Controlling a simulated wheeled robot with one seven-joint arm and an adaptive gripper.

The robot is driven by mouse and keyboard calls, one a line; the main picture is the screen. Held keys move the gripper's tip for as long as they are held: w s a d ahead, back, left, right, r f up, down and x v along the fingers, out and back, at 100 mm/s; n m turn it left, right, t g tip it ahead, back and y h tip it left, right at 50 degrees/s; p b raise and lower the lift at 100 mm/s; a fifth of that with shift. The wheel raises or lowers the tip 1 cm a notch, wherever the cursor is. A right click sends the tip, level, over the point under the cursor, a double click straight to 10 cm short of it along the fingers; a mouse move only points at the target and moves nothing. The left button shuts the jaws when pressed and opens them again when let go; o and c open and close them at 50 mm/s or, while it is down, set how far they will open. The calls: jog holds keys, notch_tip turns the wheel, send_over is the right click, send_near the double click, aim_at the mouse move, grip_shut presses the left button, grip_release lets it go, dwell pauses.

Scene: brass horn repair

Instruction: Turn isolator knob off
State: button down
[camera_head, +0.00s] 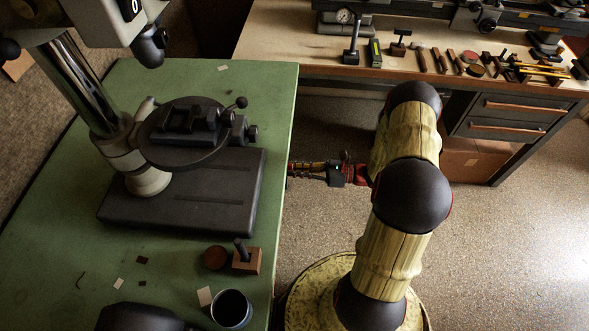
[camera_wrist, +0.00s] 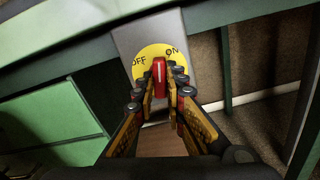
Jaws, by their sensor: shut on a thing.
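The isolator knob (camera_wrist: 159,68) is red with a pale line on its front, in the wrist view. It sits on a yellow round plate (camera_wrist: 143,75) marked OFF at upper left and ON at upper right. The line stands nearly upright in the picture, between the two words. My gripper (camera_wrist: 160,79) has its fingers on both sides of the knob, closed on it. In the head view my gripper (camera_head: 300,170) reaches the right side of the green bench (camera_head: 272,120), and the bench edge hides the knob.
A grey panel (camera_wrist: 126,42) carries the yellow plate. Green drawers (camera_wrist: 50,115) are at left in the wrist view. The drill press base (camera_head: 210,190) stands on the green bench. A second bench (camera_head: 285,45) with tools is at the back. Speckled floor at right is open.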

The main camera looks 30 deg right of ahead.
jog(key=n, duration=1.1)
jog(key=shift+b, duration=0.4)
jog(key=shift+n, duration=0.5)
jog(key=c, duration=1.9)
grip_release()
jog(key=shift+o, duration=0.3)
jog(key=shift+d, duration=0.1)
jog(key=v, duration=1.2)
